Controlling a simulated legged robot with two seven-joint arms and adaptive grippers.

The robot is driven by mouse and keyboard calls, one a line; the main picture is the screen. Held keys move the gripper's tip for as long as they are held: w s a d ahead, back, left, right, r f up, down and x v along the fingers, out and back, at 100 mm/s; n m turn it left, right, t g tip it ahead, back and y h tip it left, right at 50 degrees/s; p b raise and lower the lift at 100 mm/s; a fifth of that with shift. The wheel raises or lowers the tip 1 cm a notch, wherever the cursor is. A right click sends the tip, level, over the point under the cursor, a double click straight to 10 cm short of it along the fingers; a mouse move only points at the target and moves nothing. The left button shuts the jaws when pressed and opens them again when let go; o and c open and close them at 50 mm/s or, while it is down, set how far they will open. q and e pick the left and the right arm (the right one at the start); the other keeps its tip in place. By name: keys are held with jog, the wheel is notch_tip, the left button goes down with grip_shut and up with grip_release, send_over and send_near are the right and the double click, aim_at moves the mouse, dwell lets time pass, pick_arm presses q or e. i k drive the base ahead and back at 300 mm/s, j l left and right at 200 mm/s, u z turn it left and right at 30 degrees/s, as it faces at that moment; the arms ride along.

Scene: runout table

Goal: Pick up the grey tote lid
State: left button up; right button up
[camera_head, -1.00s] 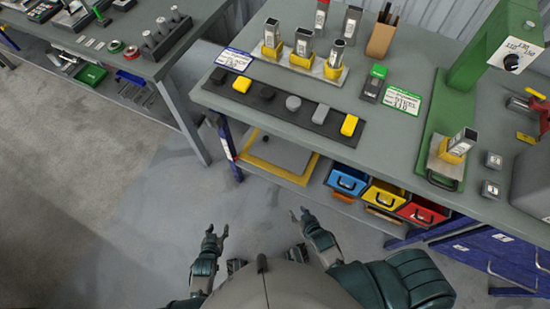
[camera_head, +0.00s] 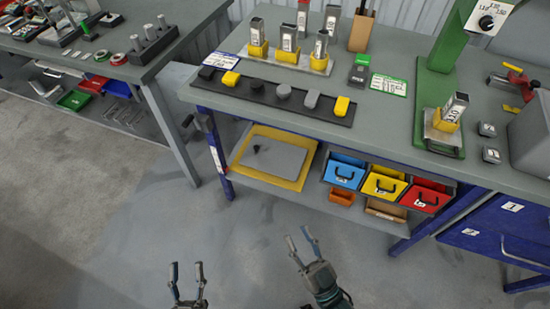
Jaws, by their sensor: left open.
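The grey tote lid (camera_head: 282,158) looks like a flat grey panel with a small dark knob. It lies within a yellow border (camera_head: 243,177) on the lower shelf under the main table. I cannot tell if the border is a mat or a tote rim. My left gripper (camera_head: 187,267) is at the bottom of the view, fingers apart and empty, in front of and left of the lid. My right gripper (camera_head: 298,234) is open and empty, below and slightly right of the lid in the picture. Both are apart from the lid.
The tabletop (camera_head: 380,125) overhangs the shelf. A blue table leg (camera_head: 217,160) stands left of the lid. Blue (camera_head: 343,172), yellow (camera_head: 383,185) and red (camera_head: 426,197) bins hang to its right, with an orange bin (camera_head: 341,197) below. Open floor lies in front.

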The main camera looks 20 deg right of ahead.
aim_at(275, 157)
jog(key=i+l+z, duration=0.2)
jog(key=z, duration=0.15)
jog(key=i+l+z, duration=0.15)
jog(key=i+z, duration=0.45)
jog(key=z, duration=0.15)
